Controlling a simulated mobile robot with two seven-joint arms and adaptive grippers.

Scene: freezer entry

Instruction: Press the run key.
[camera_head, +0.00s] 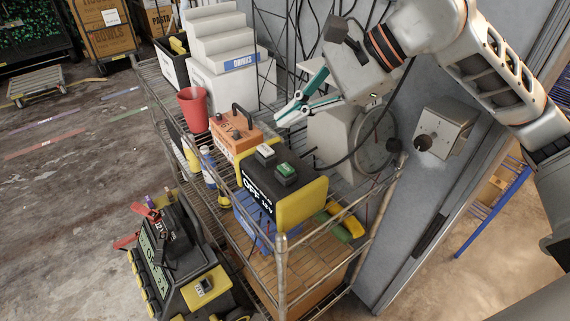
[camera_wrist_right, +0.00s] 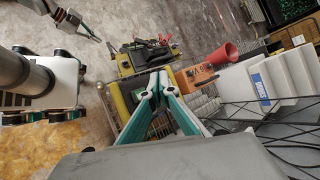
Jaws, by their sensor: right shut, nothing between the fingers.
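A black and yellow box (camera_head: 262,196) with "OFF 32V" lettering stands on the wire cart's top shelf. Its top carries a pale grey key (camera_head: 265,152) and a green key (camera_head: 286,171); I cannot read which is the run key. My right gripper (camera_head: 281,121) is shut and empty, its teal fingers above and behind the box, apart from both keys. In the right wrist view its fingertips (camera_wrist_right: 155,80) hide part of the yellow-edged box (camera_wrist_right: 125,103). What looks like my left gripper (camera_wrist_right: 98,38) shows small there; its jaw state is unclear.
A second yellow and black device (camera_head: 180,265) with a display and a yellow panel stands at the lower left. An orange box (camera_head: 236,134), a red cup (camera_head: 193,108) and a round dial (camera_head: 374,145) surround the keys' box. A cart post (camera_head: 282,270) rises in front.

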